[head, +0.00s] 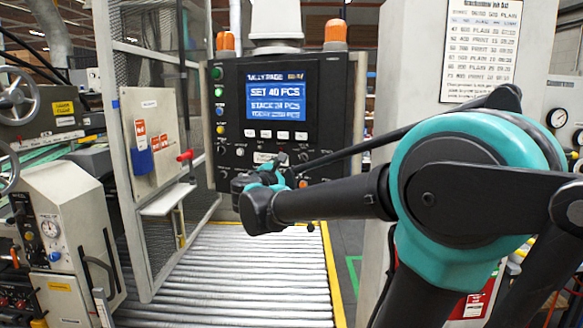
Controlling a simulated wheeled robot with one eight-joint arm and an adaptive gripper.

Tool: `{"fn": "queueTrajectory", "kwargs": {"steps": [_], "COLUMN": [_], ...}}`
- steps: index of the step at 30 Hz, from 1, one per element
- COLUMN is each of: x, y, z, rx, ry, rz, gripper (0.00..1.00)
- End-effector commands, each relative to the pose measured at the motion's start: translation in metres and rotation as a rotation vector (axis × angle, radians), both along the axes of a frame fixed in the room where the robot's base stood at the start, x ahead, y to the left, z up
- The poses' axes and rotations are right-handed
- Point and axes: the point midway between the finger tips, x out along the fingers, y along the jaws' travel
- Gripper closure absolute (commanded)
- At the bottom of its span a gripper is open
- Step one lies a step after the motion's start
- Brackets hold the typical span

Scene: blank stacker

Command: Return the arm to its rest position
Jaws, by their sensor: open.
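My arm reaches in from the right, with a large teal joint in front and a black link running left. Its far end, with my gripper (243,184), is in front of the lower part of the control panel (283,120). The gripper is small and dark, partly hidden behind my own wrist, and its fingers are hard to make out. It is open, and I see nothing held in it. I cannot tell whether it touches the panel.
A roller conveyor (225,285) with a yellow edge runs below the arm. A mesh guard (165,100) with a small shelf (168,200) stands to the left. A grey cabinet (425,65) with a posted sheet (482,48) stands behind my arm. A machine (68,230) with gauges is far left.

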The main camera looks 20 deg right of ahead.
Motion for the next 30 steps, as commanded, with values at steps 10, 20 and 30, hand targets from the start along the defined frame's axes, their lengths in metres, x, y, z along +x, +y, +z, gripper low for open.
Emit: {"fn": "queueTrajectory", "kwargs": {"steps": [10,20,30], "x": [-0.002,-0.053,-0.178], "y": [0.001,-0.049,-0.048], "z": [0.0,-0.11,-0.299], "rx": [0.002,0.465,1.34], "ry": [0.001,-0.002,-0.06], "rz": [-0.001,-0.156,-0.577], "gripper": [0.47,0.47,0.47]}}
